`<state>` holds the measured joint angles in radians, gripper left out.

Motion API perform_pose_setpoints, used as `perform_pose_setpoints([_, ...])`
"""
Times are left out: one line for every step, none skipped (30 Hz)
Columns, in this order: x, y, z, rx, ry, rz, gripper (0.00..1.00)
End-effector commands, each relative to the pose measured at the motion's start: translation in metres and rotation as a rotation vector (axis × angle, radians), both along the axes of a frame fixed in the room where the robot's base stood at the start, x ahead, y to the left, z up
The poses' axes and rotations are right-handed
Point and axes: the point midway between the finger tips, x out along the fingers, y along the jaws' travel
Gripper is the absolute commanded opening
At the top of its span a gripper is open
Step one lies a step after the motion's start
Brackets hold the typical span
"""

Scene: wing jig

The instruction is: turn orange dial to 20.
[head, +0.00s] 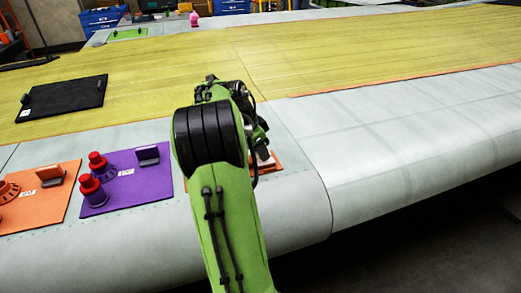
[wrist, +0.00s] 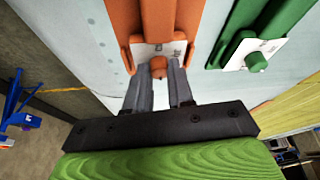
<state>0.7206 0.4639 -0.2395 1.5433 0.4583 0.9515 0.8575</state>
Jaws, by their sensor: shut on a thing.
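The orange dial (wrist: 158,63) shows in the wrist view as a small rounded orange knob on a white marked plate, at the end of an orange housing (wrist: 158,18). The marks are too small to read, so its setting cannot be told. My gripper (wrist: 159,72) has its two grey fingers on either side of the knob, shut on it. In the head view my green arm hides the gripper and most of this fixture. Only part of an orange base with a white label (head: 265,162) shows just right of the arm.
A green housing with a green knob (wrist: 257,62) stands close to the right in the wrist view. In the head view, a purple panel (head: 140,183) and an orange panel (head: 35,210) with red knobs lie left of my arm. A black plate (head: 62,97) lies farther back.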

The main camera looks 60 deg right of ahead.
Motion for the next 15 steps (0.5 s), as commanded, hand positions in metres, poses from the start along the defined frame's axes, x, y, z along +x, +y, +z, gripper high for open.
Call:
perform_pose_setpoints([-0.0003, -0.0001, 0.0000, -0.003, -0.002, 0.011, 0.00])
perform_pose_setpoints([-0.0004, -0.0001, -0.0001, -0.003, -0.002, 0.021, 0.00])
perform_pose_setpoints([-0.0005, 0.0000, -0.0003, -0.002, -0.002, 0.037, 0.00])
perform_pose_setpoints([-0.0006, 0.0000, -0.0005, -0.003, -0.002, 0.050, 0.00])
perform_pose_setpoints([-0.0009, 0.0000, -0.0008, -0.003, -0.002, 0.065, 0.00])
perform_pose_setpoints([-0.0012, 0.0001, -0.0010, -0.002, -0.002, 0.088, 0.00])
perform_pose_setpoints([-0.0013, 0.0003, -0.0010, -0.003, -0.002, 0.107, 0.00])
perform_pose_setpoints([-0.0015, 0.0003, -0.0009, -0.003, -0.003, 0.129, 0.00])
perform_pose_setpoints([-0.0018, 0.0004, -0.0012, -0.003, -0.002, 0.158, 0.00])
perform_pose_setpoints([-0.0019, 0.0004, -0.0015, -0.003, -0.003, 0.184, 0.00])
perform_pose_setpoints([-0.0023, 0.0005, -0.0014, -0.003, -0.002, 0.209, 0.00])
perform_pose_setpoints([-0.0026, 0.0007, -0.0013, -0.003, -0.003, 0.244, 0.00])
perform_pose_setpoints([-0.0028, 0.0006, -0.0014, -0.003, -0.002, 0.271, 0.00])
perform_pose_setpoints([-0.0031, 0.0007, -0.0014, -0.003, -0.002, 0.300, 0.00])
perform_pose_setpoints([-0.0035, 0.0007, -0.0013, -0.003, -0.002, 0.338, 0.00])
